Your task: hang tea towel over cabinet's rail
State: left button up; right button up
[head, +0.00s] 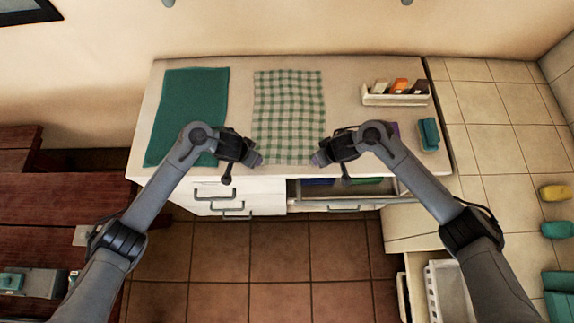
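A green-and-white checked tea towel (288,105) lies flat on the cabinet top, its near edge close to the front edge. My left gripper (256,160) is at its near left corner and my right gripper (318,159) at its near right corner. The view from above does not show whether the fingers are open or shut, or whether they touch the cloth. The white cabinet (265,198) has bar handles on its front left. A bar (350,199) runs along the front of an open drawer on the right; I cannot tell which bar is the rail.
A plain green cloth (190,100) lies left of the towel. A small caddy (395,99) with several items and a teal-blue object (429,134) are on the right. A wooden bench (60,205) stands left, a white basket (445,285) lower right. Tiled floor in front is clear.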

pick_arm(q)
jog(key=shift+a, duration=0.1)
grip_shut()
pick_arm(e)
grip_shut()
jog(key=shift+d+f, duration=0.1)
